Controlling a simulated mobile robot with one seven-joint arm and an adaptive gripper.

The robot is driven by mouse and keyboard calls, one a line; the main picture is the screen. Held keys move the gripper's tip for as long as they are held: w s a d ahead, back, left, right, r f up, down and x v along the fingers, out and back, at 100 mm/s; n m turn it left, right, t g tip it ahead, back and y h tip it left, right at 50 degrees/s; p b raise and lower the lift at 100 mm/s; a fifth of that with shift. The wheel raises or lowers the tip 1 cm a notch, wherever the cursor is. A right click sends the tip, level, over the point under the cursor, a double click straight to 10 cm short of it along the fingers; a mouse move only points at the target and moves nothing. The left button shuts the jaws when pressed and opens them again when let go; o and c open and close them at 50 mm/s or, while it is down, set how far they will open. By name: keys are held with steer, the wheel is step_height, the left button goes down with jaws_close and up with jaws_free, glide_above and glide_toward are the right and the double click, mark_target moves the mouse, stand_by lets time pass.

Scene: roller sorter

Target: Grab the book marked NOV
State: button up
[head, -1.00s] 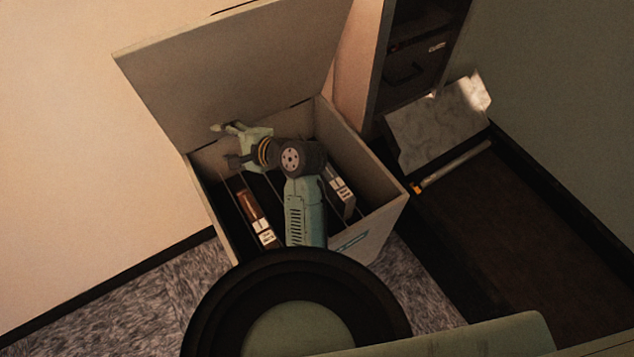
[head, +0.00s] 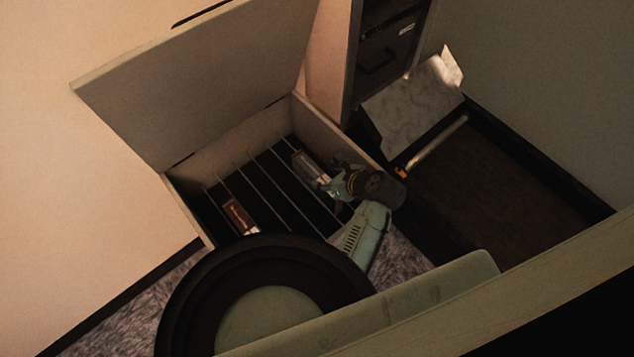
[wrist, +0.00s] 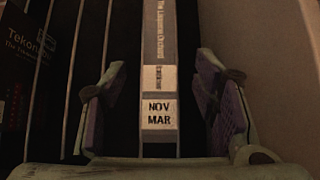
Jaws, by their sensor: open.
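The book marked NOV (wrist: 158,103) stands spine up in the wrist view, a grey spine with a white label reading NOV over MAR. In the head view it appears to be the pale book (head: 308,167) in the right part of the open box (head: 228,147). My gripper (wrist: 160,65) is open, with one finger on each side of the spine in the picture; I cannot tell how far above it they are. In the head view my gripper (head: 334,185) is over the box's right side, beside that book, and partly hides the box's near right corner.
Thin dividers split the box into slots. A brown book (head: 238,215) stands in a left slot; a dark book (wrist: 18,50) shows at the wrist view's left edge. The box wall (wrist: 262,60) is close right of my gripper. The raised lid (head: 190,85) stands behind.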

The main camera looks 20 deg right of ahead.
mark_target(319, 175)
steer(key=p+x, duration=0.1)
steer(key=x, duration=0.4)
steer(key=shift+f, duration=0.15)
jaws_close()
stand_by(0.5)
stand_by(0.4)
